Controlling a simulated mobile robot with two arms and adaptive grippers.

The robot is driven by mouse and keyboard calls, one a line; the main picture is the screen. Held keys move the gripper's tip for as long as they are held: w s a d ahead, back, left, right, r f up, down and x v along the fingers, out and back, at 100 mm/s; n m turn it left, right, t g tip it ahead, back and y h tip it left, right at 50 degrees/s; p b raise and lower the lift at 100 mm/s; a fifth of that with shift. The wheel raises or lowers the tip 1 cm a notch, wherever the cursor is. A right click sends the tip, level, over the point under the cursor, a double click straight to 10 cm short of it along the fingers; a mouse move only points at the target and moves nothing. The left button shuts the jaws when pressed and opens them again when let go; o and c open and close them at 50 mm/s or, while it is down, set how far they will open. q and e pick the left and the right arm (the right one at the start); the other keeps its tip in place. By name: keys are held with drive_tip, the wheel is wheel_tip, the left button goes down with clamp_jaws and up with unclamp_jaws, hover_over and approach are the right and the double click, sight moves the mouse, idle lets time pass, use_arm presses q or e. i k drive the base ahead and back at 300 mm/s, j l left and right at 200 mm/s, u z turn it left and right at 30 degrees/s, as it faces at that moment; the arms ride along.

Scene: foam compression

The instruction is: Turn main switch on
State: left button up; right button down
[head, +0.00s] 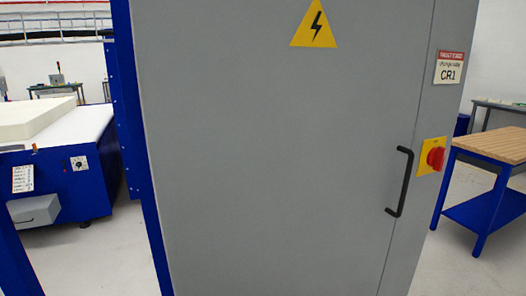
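The main switch (436,158) is a red rotary knob on a yellow plate (425,168). It sits on the right side of a tall grey cabinet (280,160), just right of the door handle. The knob's turned position is too small to tell. Neither of my grippers shows in the head view.
A black door handle (402,182) sticks out just left of the switch. A wood-topped blue table (495,146) stands at right, a blue machine (75,190) at left. Some floor is clear.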

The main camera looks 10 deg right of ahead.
sight(435, 159)
drive_tip(key=z, duration=1.4)
